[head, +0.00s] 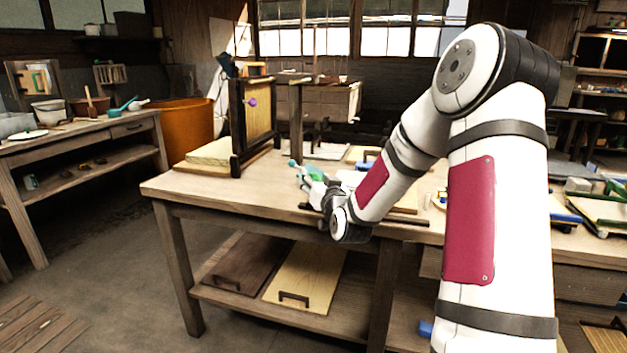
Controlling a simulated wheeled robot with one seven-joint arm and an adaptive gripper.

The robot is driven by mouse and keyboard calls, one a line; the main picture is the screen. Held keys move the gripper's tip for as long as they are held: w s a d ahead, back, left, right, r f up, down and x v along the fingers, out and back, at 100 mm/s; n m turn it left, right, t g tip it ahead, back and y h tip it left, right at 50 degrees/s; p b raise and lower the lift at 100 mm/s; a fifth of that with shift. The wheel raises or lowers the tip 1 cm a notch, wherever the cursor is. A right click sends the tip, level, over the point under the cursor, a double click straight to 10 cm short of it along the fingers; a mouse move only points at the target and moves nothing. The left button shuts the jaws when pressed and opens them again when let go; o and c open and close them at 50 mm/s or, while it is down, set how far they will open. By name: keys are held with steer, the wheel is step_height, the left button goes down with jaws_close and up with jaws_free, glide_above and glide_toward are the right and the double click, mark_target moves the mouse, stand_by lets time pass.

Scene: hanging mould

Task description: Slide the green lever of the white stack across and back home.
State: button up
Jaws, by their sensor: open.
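My gripper (308,176) is low over the front middle of the workbench (235,187), at the end of my arm, which reaches in from the right. It is small in the head view; its jaws are open. Green and teal parts (317,176) show right at the gripper; I cannot tell whether they are the green lever or something else, nor whether the jaws touch them. Flat white pieces (325,151) lie on the bench just behind the gripper. I cannot make out the white stack for certain; my arm and gripper may hide part of it.
A dark upright frame with a wooden panel (258,112) and a purple knob (252,102) stands left of the gripper. A wooden post (296,122) rises behind. Boards (305,277) with handles lie on the lower shelf. The bench's front left corner is clear.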

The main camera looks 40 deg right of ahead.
steer(key=shift+x, duration=1)
jaws_close()
steer(key=s+d+p, duration=0.1)
steer(key=s+d, duration=0.4)
steer(key=s, duration=0.2)
steer(key=s+d+p, duration=0.2)
steer(key=s+d, duration=0.4)
steer(key=s, duration=0.2)
steer(key=s+d+p, duration=0.1)
steer(key=s+d, duration=0.5)
steer(key=s, duration=0.1)
steer(key=shift+s+d, duration=0.2)
steer(key=shift+d, duration=0.05)
steer(key=shift+s+d, duration=0.1)
jaws_free()
